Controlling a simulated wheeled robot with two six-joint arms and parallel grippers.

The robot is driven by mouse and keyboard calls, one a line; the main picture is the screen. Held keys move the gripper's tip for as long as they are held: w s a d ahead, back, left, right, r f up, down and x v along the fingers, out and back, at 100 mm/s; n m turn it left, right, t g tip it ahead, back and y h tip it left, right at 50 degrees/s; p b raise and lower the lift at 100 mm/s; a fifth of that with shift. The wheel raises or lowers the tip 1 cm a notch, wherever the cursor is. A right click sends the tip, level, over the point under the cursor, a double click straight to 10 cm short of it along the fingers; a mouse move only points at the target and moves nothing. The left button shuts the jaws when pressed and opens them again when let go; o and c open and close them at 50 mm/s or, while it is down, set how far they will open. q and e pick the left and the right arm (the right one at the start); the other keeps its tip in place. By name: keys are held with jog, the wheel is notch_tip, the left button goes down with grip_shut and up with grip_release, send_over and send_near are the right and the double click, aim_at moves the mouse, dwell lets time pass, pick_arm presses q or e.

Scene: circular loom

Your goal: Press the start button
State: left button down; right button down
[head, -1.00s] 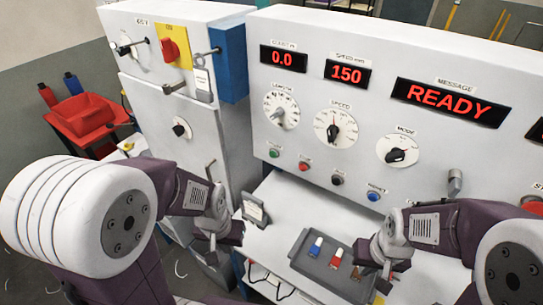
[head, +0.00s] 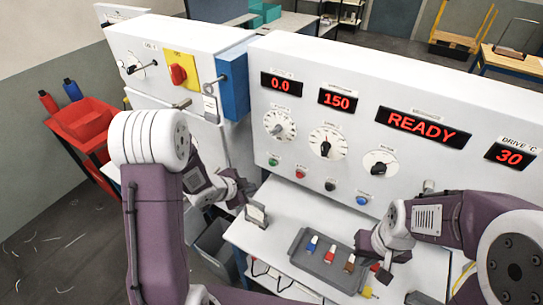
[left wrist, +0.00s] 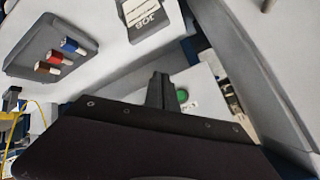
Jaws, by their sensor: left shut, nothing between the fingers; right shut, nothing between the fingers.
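A control panel (head: 400,93) carries a row of small buttons: green (head: 273,161), red (head: 299,173), black (head: 330,186) and blue (head: 361,200). Their labels are too small to read, so I cannot tell by lettering which is start. My left gripper (head: 246,190) is shut and empty, left of and below the green button, apart from it in the head view. In the left wrist view the shut fingers (left wrist: 160,91) show just left of the green button (left wrist: 182,96). My right gripper (head: 383,272) is shut and empty, low at the right side of the tray.
The grey tray (head: 322,281) on the white shelf holds blue, red and brown-capped items. A job card stand (head: 256,214) is close below my left gripper. The message display (head: 415,123) reads READY. A blue box (head: 235,88) juts from the left cabinet.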

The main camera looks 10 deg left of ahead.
aim_at(272, 164)
pick_arm(q)
jog(key=w+d+p, duration=0.2)
jog(key=w+d, duration=0.1)
jog(key=w, duration=0.5)
jog(key=shift+w, duration=0.25)
jog(key=shift+d, duration=0.1)
dwell(0.3)
jog(key=shift+p, duration=0.3)
dwell(1.4)
jog(key=shift+w+d, duration=0.1)
jog(key=shift+w, duration=0.3)
